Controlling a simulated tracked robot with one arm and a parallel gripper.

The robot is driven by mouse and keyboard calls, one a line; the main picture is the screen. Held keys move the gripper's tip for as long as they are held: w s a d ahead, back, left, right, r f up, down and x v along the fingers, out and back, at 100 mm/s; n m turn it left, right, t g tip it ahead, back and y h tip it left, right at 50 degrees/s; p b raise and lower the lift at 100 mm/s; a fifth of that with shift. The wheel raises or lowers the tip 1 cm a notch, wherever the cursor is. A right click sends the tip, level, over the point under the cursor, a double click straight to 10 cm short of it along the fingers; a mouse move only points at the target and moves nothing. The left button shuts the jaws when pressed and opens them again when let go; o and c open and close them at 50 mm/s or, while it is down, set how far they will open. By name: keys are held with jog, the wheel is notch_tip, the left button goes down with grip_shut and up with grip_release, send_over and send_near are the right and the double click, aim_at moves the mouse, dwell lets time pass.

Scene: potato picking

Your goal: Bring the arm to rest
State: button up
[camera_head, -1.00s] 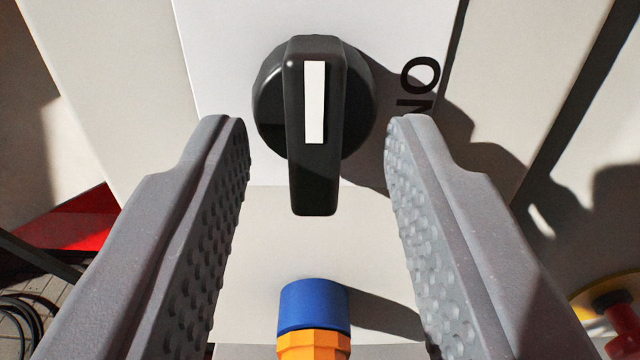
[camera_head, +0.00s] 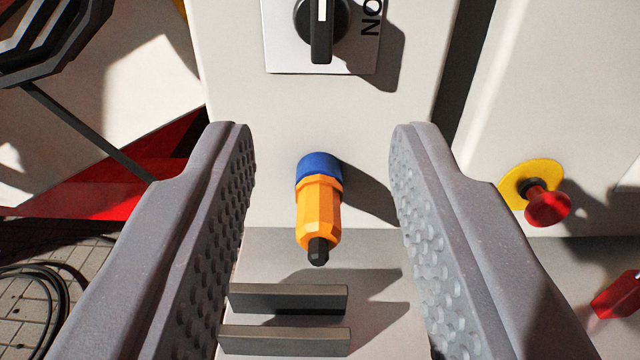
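My gripper (camera_head: 318,135) is open, its two grey dimpled fingers wide apart on the left and right. Nothing is held between them. A black rotary knob (camera_head: 322,30) with a white mark sits on a white plate at the top, beyond the fingertips, and its top is cut off. Its handle points downward in the picture. A blue and orange connector (camera_head: 319,205) with a black tip sticks out of the pale panel and appears between the fingers, apart from both.
A red button on a yellow disc (camera_head: 546,203) is at the right. Two grey bars (camera_head: 288,299) lie below the connector. A black cable (camera_head: 35,300) coils on the tiled floor at lower left. A red part (camera_head: 612,296) shows at the right edge.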

dwell(0.3)
notch_tip(320, 180, up, 29)
jog(key=w+d+g+h, duration=0.1)
jog(key=w+h, duration=0.1)
jog(key=s+r+m+g, duration=0.1)
jog(key=s+r, duration=2.1)
jog(key=r, duration=0.2)
jog(key=shift+d+g, duration=0.15)
jog(key=shift+g, duration=0.15)
jog(key=shift+s, duration=0.1)
